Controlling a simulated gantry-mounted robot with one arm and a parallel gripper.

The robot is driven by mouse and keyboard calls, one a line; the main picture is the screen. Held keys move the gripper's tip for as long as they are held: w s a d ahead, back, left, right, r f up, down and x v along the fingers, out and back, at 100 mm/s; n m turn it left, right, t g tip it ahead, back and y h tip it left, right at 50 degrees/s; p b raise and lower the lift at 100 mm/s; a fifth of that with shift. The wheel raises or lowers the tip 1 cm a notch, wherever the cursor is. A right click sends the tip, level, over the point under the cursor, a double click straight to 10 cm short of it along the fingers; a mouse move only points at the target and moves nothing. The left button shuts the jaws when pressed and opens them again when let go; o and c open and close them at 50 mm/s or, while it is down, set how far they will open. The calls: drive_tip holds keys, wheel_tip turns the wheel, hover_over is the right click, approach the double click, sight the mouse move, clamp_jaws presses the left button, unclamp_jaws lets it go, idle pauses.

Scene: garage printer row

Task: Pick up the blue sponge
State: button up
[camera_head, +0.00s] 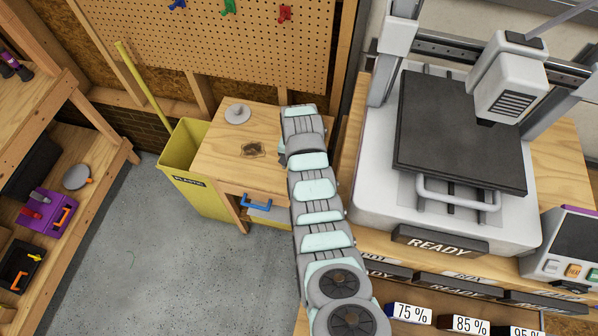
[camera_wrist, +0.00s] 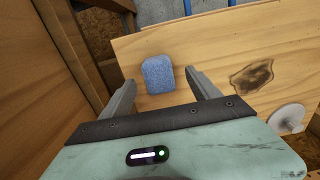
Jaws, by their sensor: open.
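The blue sponge (camera_wrist: 158,74) lies on the small wooden table (camera_wrist: 200,48) in the wrist view. It is a rounded block with a speckled face. My gripper (camera_wrist: 160,88) is open, one finger to the left of the sponge and one to the right. The sponge shows in the gap between the fingers, and neither finger seems to touch it. How far the fingertips are above the table is hard to tell. In the head view my arm reaches over the right side of the table (camera_head: 215,150) and hides the sponge and my fingers.
A grey disc with a knob (camera_head: 238,114) and a dark stain (camera_head: 253,149) are on the table. A yellow bin (camera_head: 188,165) stands left of it. A large printer (camera_head: 455,140) is at the right. Shelves (camera_head: 75,140) stand at the left, with clear floor (camera_head: 160,270) between.

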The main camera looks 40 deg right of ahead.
drive_tip(key=shift+d+f, duration=0.25)
drive_tip(key=shift+f, duration=1.75)
drive_tip(key=shift+c, duration=0.5)
drive_tip(key=c, duration=1.3)
drive_tip(key=shift+r, duration=0.15)
wheel_tip(320, 180, up, 20)
drive_tip(key=p, duration=0.5)
drive_tip(key=shift+f, duration=0.2)
